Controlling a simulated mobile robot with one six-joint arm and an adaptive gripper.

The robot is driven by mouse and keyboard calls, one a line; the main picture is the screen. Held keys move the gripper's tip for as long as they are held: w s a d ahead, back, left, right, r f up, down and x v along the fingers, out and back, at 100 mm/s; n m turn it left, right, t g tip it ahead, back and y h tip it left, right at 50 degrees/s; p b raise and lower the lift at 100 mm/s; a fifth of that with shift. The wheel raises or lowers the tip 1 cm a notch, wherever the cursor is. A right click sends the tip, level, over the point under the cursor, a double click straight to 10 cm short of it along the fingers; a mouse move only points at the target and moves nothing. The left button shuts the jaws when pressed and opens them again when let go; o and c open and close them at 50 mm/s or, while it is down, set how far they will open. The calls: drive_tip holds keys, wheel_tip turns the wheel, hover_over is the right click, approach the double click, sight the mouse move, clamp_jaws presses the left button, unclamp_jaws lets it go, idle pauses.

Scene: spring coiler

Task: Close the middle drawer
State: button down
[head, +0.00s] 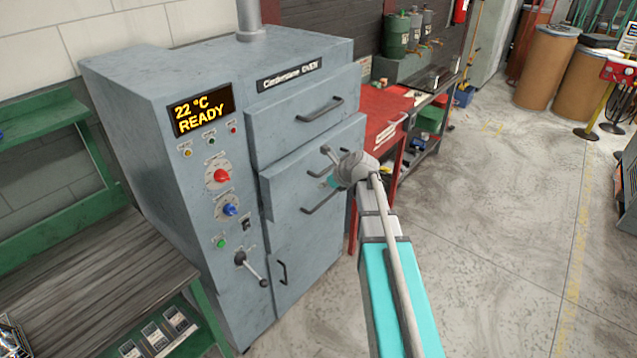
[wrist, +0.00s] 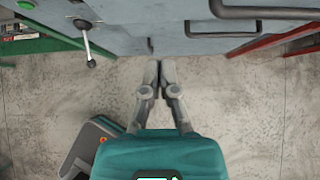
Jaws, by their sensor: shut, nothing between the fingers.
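The middle drawer (head: 290,178) is in the grey oven cabinet, under the top drawer. Its front stands a little proud of the cabinet, but how far out it is I cannot tell. Its bar handle (head: 322,199) is partly covered by my arm. My gripper (wrist: 158,66) is shut and empty in the wrist view, its fingertips pointing at the cabinet front, left of the handles. Whether they touch it I cannot tell.
The top drawer (head: 305,115) has its own handle. Below is a door (head: 305,260), with a lever (head: 252,268) to its left. A green workbench (head: 70,285) stands left, a red cabinet (head: 385,125) right. The floor (head: 480,220) right of the oven is clear.

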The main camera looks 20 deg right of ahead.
drive_tip(key=shift+s+d+r, duration=0.2)
drive_tip(key=shift+s+r, duration=0.05)
idle(0.4)
drive_tip(key=shift+s+f+b, duration=0.2)
drive_tip(key=shift+s+b, duration=0.1)
drive_tip(key=shift+d, duration=0.1)
drive_tip(key=shift+w, duration=0.1)
